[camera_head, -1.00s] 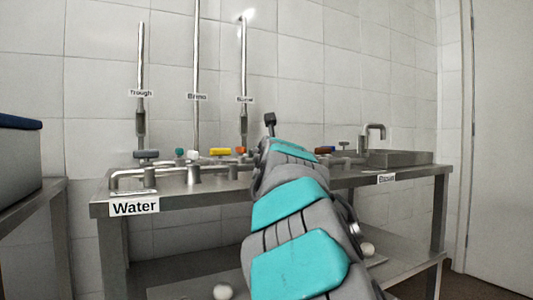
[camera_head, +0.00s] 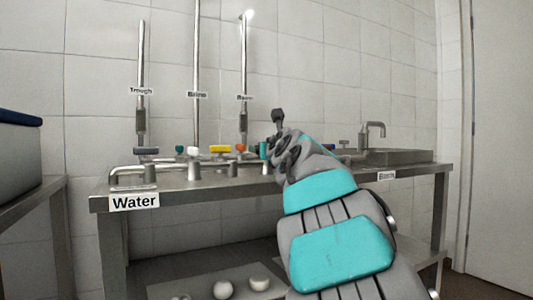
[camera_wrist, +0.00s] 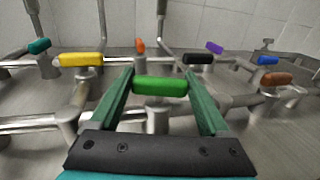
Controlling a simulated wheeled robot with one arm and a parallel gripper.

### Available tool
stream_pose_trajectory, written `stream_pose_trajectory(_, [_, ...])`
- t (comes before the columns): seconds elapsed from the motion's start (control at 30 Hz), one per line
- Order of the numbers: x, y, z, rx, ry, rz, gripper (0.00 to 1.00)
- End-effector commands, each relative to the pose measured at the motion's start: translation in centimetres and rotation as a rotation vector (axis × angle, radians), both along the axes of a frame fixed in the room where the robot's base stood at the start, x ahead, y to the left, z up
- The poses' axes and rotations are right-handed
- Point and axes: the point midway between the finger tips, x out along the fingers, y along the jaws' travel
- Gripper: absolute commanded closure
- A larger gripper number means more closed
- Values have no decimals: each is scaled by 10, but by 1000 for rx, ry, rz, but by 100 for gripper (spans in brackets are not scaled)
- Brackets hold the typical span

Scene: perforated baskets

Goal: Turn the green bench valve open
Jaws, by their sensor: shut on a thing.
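The green valve handle (camera_wrist: 160,85) stands in the middle of the wrist view, on a metal valve body (camera_wrist: 158,118) on the bench. It lies crosswise in that view. My gripper (camera_wrist: 161,82) is shut on it, with one green finger at each end of the handle. In the head view I cannot make out the green handle; my arm covers that part of the bench.
Close by are yellow (camera_wrist: 82,60), orange (camera_wrist: 140,46), black (camera_wrist: 198,58), purple (camera_wrist: 214,47), blue (camera_wrist: 268,60) and brown (camera_wrist: 276,79) handles, with pipes between. The bench (camera_head: 220,188) has a basin (camera_head: 397,156) at right. White balls (camera_head: 223,289) lie below.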

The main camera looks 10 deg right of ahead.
Motion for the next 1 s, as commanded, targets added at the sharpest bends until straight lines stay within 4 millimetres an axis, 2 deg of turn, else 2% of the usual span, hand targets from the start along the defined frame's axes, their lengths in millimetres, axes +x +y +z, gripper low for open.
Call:
stream_pose_trajectory(0.03, [2, -1, -5, 6, 5, 25, 76])
stream_pose_trajectory(0.4, [2, -1, -4, 1, 1, 249, 76])
stream_pose_trajectory(0.8, [1, 0, -2, -2, -3, 274, 76])
stream_pose_trajectory(0.83, [1, 0, -2, -2, -3, 274, 18])
stream_pose_trajectory(1.0, [0, 0, -1, -1, -3, 274, 0])
